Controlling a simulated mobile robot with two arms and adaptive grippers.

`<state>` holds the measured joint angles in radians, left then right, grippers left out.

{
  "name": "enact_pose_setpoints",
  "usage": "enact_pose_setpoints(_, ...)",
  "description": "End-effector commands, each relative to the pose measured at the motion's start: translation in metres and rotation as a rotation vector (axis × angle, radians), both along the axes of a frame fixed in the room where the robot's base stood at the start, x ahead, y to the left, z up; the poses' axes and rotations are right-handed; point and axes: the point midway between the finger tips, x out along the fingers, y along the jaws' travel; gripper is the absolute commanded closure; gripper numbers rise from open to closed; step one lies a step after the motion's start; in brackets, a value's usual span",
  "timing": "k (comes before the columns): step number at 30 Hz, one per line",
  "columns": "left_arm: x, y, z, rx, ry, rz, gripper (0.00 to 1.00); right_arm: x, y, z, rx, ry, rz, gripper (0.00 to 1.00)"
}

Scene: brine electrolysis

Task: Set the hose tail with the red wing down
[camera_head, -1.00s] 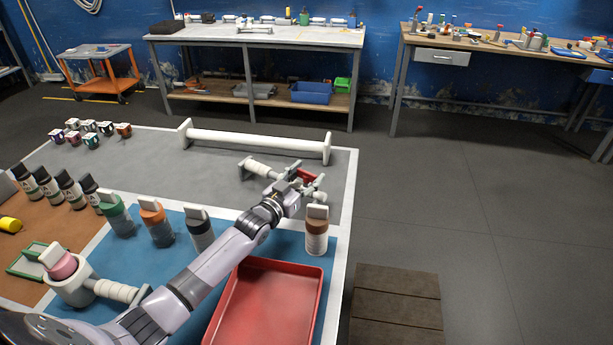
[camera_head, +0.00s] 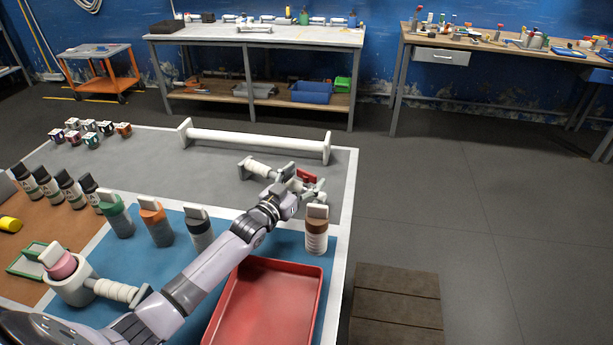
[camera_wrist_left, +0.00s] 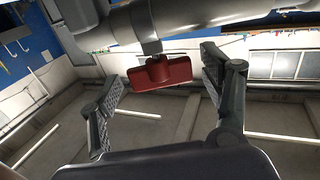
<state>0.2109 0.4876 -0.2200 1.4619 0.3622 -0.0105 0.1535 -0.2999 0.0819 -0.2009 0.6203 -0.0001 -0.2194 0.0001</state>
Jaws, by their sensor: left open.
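The hose tail (camera_head: 262,169) is a pale ribbed piece with a grey end plate, lying on the grey part of the table. Its red wing (camera_head: 307,176) is at the right end, and the wing also shows in the left wrist view (camera_wrist_left: 160,74), hanging below a grey pipe-like body. My left gripper (camera_head: 304,187) is at the wing end and partly hides the fitting there. In the left wrist view its open fingers (camera_wrist_left: 163,66) stand on either side of the red wing, with gaps on both sides. My right gripper is out of view.
A red tray (camera_head: 318,285) lies in front, under my forearm. A long white bar on end supports (camera_head: 258,142) is behind. Several capped bottles stand at left, near a white cup with a ribbed side arm (camera_head: 72,290).

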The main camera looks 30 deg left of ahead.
Motion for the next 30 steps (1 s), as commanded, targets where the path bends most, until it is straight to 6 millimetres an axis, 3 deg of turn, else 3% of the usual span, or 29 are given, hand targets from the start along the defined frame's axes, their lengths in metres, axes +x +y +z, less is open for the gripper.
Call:
enact_pose_setpoints(6,-0.036,0.005,-0.001,0.002,0.001,0.0,0.28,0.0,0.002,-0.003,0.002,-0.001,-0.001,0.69)
enact_pose_setpoints(12,-0.057,0.008,0.0,0.001,0.0,0.0,0.28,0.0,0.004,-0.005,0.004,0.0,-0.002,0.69)
enact_pose_setpoints(30,-0.061,0.009,0.001,0.001,-0.001,0.0,0.28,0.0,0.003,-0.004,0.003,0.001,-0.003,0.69)
